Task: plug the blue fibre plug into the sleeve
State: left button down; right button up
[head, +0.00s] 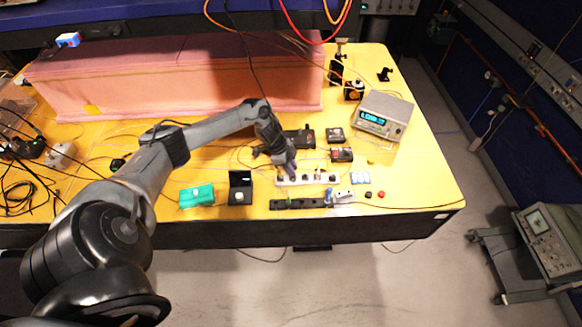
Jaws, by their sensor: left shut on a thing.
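My left gripper (287,169) reaches down from the left over the white strip (322,178) near the table's front. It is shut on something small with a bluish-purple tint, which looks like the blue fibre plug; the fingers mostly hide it. The white strip carries several small dark and light fittings. The sleeve is too small to pick out among them, and I cannot tell whether the plug touches it. My right gripper is not in view.
A black strip (298,204) lies along the front edge. A teal case (197,196) and a black box (240,187) stand to the left. Small black modules (341,155) and a meter with a lit display (384,116) are to the right. The pink foam enclosure (180,77) fills the back.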

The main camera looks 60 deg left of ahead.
pick_arm(q)
jog(key=shift+f+b, duration=0.5)
jog(key=shift+f, duration=0.2)
jog(key=c, duration=0.9)
grip_release()
jog(key=shift+c, duration=0.2)
jog(key=shift+r, duration=0.1)
jog(key=v, duration=1)
jog(key=shift+a+r, duration=0.15)
jog(key=shift+r, duration=0.1)
jog(key=shift+s, duration=0.1)
